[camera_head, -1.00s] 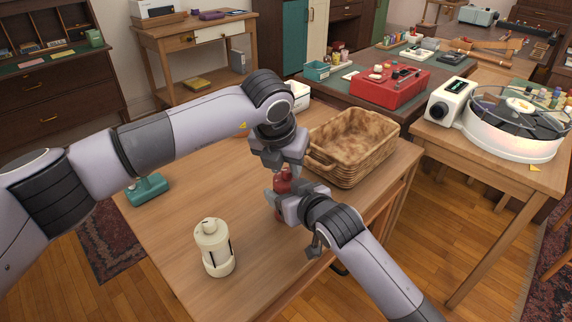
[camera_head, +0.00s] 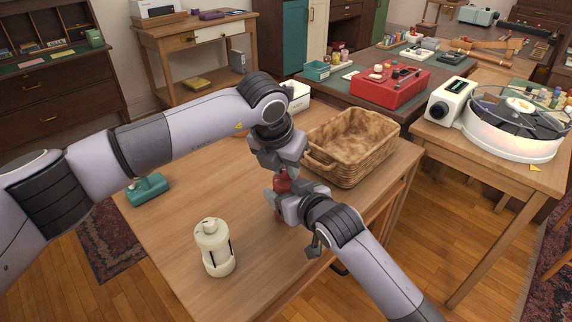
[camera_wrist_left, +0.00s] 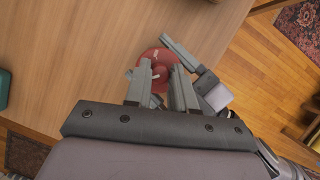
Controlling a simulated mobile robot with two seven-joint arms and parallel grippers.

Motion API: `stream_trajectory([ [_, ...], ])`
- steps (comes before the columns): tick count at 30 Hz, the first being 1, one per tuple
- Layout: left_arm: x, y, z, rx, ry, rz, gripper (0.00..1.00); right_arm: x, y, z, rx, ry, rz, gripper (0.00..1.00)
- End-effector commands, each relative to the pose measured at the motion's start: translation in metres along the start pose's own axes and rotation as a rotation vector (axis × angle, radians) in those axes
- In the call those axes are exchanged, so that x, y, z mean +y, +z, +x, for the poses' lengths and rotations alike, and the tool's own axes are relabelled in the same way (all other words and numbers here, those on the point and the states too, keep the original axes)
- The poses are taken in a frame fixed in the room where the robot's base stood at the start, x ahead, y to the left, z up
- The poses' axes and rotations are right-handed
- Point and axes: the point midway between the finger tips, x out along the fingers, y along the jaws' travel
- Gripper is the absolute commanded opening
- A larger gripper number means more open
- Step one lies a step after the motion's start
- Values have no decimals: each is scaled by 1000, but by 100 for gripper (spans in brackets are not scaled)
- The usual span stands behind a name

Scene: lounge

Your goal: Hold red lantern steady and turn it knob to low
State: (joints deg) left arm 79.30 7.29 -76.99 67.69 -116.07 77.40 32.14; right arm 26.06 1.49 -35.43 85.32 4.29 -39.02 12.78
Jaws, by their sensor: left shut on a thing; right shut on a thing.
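The red lantern (camera_head: 281,184) stands upright on the wooden table, mostly hidden between my two grippers. My left gripper (camera_head: 281,172) comes down from above and is shut at the lantern's top. In the left wrist view, the red round top (camera_wrist_left: 160,60) lies beneath my left fingers (camera_wrist_left: 160,80), which close on a small part at its middle, likely the knob. My right gripper (camera_head: 280,200) comes from the front right and is shut on the lantern's body. Its fingers also show beside the red top in the left wrist view (camera_wrist_left: 190,65). The knob's setting cannot be read.
A cream lantern (camera_head: 215,248) stands at the table's front left. A wicker basket (camera_head: 352,148) is close behind the grippers on the right. A teal object (camera_head: 148,188) sits at the left edge. The table (camera_head: 200,180) is clear between these.

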Motion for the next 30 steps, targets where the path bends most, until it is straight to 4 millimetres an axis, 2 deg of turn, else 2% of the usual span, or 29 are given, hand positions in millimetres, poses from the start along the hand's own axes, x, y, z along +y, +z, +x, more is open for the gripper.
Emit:
stream_trajectory([
  [18,3,1,-1,-1,-187,449,0,1,0,0,-1,2,-1,25],
  [30,4,2,-1,-2,-249,604,0,1,1,0,-2,3,-1,25],
])
